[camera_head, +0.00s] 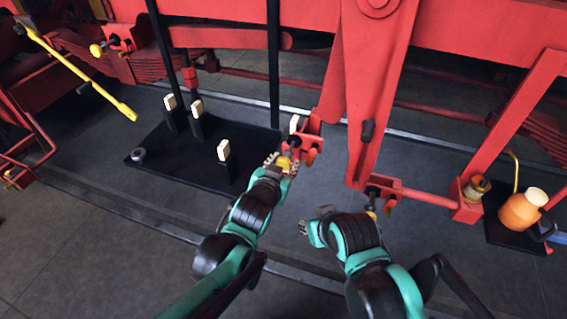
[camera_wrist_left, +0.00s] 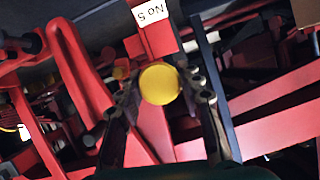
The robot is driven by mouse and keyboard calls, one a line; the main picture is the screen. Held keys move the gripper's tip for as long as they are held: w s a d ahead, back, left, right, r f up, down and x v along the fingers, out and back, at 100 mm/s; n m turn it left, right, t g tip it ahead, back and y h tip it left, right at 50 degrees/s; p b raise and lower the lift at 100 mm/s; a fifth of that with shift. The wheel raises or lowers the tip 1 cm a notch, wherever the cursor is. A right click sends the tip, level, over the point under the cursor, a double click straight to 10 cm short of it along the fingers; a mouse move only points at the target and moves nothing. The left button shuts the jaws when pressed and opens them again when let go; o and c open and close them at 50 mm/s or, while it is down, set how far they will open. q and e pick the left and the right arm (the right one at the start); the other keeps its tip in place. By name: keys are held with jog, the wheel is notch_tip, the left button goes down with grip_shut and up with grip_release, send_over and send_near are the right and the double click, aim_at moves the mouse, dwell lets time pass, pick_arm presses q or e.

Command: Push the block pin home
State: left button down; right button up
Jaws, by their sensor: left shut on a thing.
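The block pin shows as a round yellow knob (camera_head: 284,163) at a small red bracket (camera_head: 312,143) below the big red frame. My left gripper (camera_head: 280,164) is shut on this knob; in the left wrist view the yellow knob (camera_wrist_left: 160,84) sits between the two dark fingers (camera_wrist_left: 168,100). The pin's shank is hidden behind the knob, so how deep it sits cannot be told. A white tag reading "NO 5" (camera_wrist_left: 150,13) is beyond the knob. My right gripper (camera_head: 305,228) is small and partly hidden by its own arm, apart from the bracket.
A black plate (camera_head: 165,160) with upright posts and pale tags lies left of my left gripper. A red lever (camera_head: 375,90) hangs right of the bracket. Another yellow knob (camera_head: 372,215) is near my right arm. An orange jug (camera_head: 520,210) stands far right. Front floor is clear.

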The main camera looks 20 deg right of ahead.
aim_at(288, 153)
pick_arm(q)
jog(key=w+d, duration=0.1)
jog(key=w, duration=0.1)
jog(key=w+d, duration=0.1)
jog(key=w, duration=0.1)
jog(key=shift+d, duration=0.35)
jog(key=c, duration=1)
grip_release()
jog(key=v, duration=1.2)
